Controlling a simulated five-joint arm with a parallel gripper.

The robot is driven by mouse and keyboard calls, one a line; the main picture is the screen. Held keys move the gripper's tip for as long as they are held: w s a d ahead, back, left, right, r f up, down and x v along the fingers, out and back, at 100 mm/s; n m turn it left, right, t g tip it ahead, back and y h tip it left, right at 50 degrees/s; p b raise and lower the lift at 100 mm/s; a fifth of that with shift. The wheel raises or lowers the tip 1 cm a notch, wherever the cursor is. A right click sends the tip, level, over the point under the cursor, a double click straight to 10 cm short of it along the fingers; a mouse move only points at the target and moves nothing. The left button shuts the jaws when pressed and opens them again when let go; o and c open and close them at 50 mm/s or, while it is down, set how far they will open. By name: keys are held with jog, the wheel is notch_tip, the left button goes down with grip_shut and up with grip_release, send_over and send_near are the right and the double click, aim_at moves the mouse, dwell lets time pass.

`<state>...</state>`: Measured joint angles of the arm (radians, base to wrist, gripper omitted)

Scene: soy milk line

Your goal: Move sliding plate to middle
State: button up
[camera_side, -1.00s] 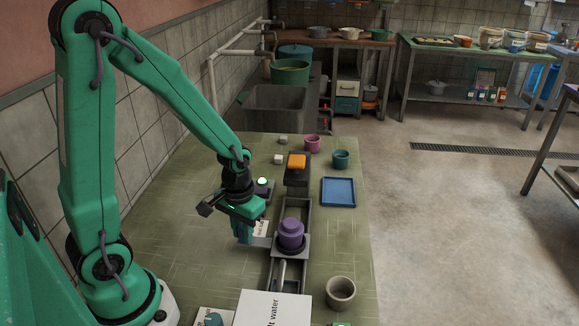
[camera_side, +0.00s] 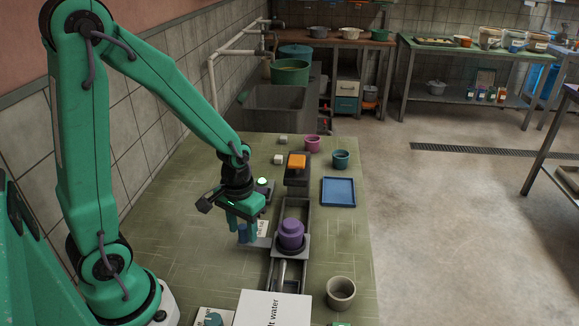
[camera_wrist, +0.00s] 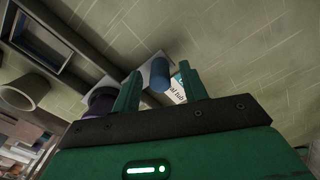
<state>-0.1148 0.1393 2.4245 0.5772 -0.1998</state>
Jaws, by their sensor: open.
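The grey sliding plate (camera_side: 263,242) sits on the dark rail (camera_side: 296,215), roughly midway along it, with a purple lidded jar (camera_side: 291,234) on top. A blue upright peg (camera_side: 242,234) stands on the plate's left arm. My gripper (camera_side: 243,223) is open just above the peg. In the wrist view, the peg (camera_wrist: 160,74) shows between the spread green fingers of my gripper (camera_wrist: 160,84), with gaps at the sides. The jar (camera_wrist: 101,102) is partly hidden by a finger there.
A block with an orange top (camera_side: 296,161) stands at the rail's far end. A blue tray (camera_side: 339,191) lies to the right. A grey cup (camera_side: 340,290) and a white box (camera_side: 272,308) are near the front. Green table on the left is mostly clear.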

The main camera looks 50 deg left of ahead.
jog(key=shift+r, duration=3.45)
jog(key=shift+s+d+r+t, duration=0.1)
jog(key=shift+d+r+t, duration=0.15)
jog(key=shift+r, duration=0.5)
jog(key=s+d+r+m+t, duration=0.1)
jog(key=s+r+t, duration=0.1)
jog(key=r, duration=0.3)
jog(key=s+d+r+m+t, duration=0.1)
jog(key=s+r+m+t, duration=0.1)
jog(key=r, duration=0.4)
jog(key=shift+s+d+m+t, duration=0.35)
jog(key=shift+s+t, duration=0.2)
jog(key=shift+s, duration=0.35)
